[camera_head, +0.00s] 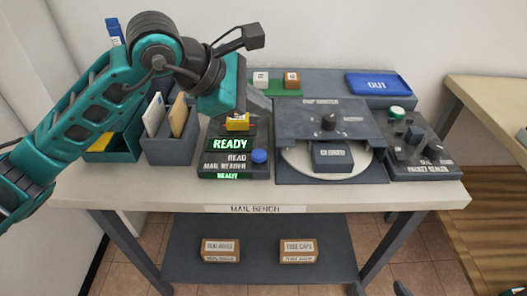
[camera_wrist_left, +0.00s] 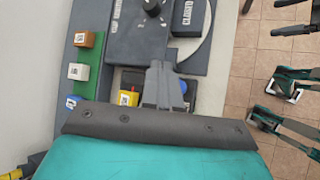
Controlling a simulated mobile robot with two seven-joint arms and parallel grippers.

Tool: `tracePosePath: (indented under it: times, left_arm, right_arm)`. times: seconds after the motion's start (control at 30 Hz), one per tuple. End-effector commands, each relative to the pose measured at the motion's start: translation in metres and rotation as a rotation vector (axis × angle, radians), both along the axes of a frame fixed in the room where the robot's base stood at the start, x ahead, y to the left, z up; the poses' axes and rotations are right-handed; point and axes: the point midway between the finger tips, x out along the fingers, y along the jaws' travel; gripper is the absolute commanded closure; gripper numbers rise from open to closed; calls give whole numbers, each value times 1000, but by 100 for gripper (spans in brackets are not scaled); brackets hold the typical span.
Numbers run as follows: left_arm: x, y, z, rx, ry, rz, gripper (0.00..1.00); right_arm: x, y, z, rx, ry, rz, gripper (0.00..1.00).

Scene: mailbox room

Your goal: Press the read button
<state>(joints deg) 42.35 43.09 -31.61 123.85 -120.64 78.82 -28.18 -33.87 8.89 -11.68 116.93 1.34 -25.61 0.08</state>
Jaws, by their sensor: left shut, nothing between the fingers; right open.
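The mail reader (camera_head: 225,170) stands on the bench with lit green READY displays. The "READ" label sits beside a round blue button (camera_head: 259,156), the read button. My left gripper (camera_head: 258,108) is shut and empty, above and behind the button, with a visible gap between them in the head view. My right gripper is not visible.
A grey machine with a round plate (camera_head: 292,158) stands right of the reader. A packet reader (camera_head: 420,165) with knobs is further right. A grey holder with envelopes (camera_head: 168,148) stands left. A blue OUT tray (camera_head: 378,84) is at the back right. The bench's front strip (camera_head: 320,196) is clear.

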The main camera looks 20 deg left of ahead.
Motion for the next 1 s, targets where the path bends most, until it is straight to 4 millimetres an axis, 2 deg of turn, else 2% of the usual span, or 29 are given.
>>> tracePosePath:
  times: [0.13, 0.57, 0.77, 1.0]
  left_arm:
    - [4, 9, 3, 47, -28, 17, 100]
    - [4, 8, -1, 44, -25, 17, 100]
    - [4, 8, -18, 43, -24, 17, 100]
    - [4, 8, -52, 42, -23, 17, 100]
  right_arm:
    - [0, 2, -1, 3, 1, 3, 18]
    - [-6, 4, -7, 13, 15, -5, 18]
    - [-7, 4, -17, 15, 22, -4, 18]
    - [-1, 8, -25, 23, 9, 3, 18]
